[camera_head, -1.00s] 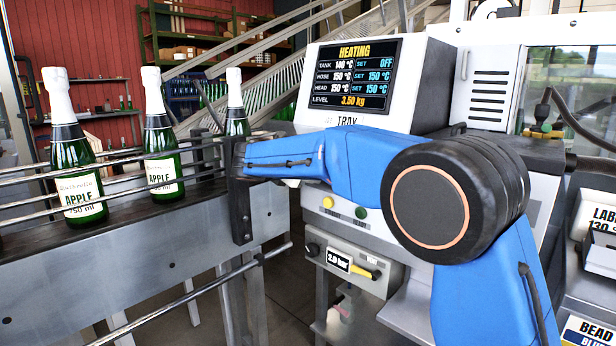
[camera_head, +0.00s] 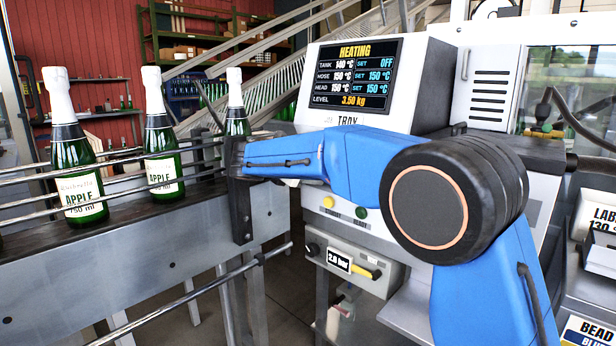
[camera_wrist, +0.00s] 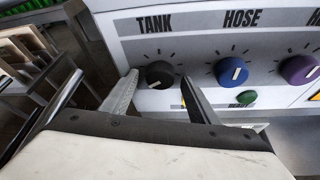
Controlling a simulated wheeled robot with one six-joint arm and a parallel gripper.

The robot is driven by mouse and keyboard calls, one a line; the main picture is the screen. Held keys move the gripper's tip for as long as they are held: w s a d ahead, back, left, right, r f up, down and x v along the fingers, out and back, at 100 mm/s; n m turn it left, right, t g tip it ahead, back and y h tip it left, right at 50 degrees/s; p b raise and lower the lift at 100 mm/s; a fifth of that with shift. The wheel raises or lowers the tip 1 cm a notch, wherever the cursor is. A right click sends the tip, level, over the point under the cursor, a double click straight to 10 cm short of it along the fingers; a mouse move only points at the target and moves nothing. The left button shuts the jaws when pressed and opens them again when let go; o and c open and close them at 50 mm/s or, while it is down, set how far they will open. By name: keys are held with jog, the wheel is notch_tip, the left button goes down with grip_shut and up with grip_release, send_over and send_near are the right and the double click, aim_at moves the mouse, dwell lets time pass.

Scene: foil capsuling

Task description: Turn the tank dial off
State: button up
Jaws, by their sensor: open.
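The dark tank dial (camera_wrist: 159,74) sits under the TANK label in the wrist view, with a small light mark near its lower edge. My gripper (camera_wrist: 158,80) is open, its two fingers on either side of the dial; I cannot tell whether they touch it. In the head view the dial and my gripper are hidden behind my blue arm. The heating screen (camera_head: 352,75) shows TANK 140 °C with SET OFF, while HOSE and HEAD are set to 150 °C.
The blue hose dial (camera_wrist: 231,72) and the purple dial (camera_wrist: 298,70) stand to the right, with a green button (camera_wrist: 246,98) below. A conveyor rail (camera_head: 120,168) with several green bottles (camera_head: 160,150) lies left of the machine. A pressure box (camera_head: 350,262) sits below.

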jog(key=v, duration=1.7)
jog(key=shift+s+a, duration=0.1)
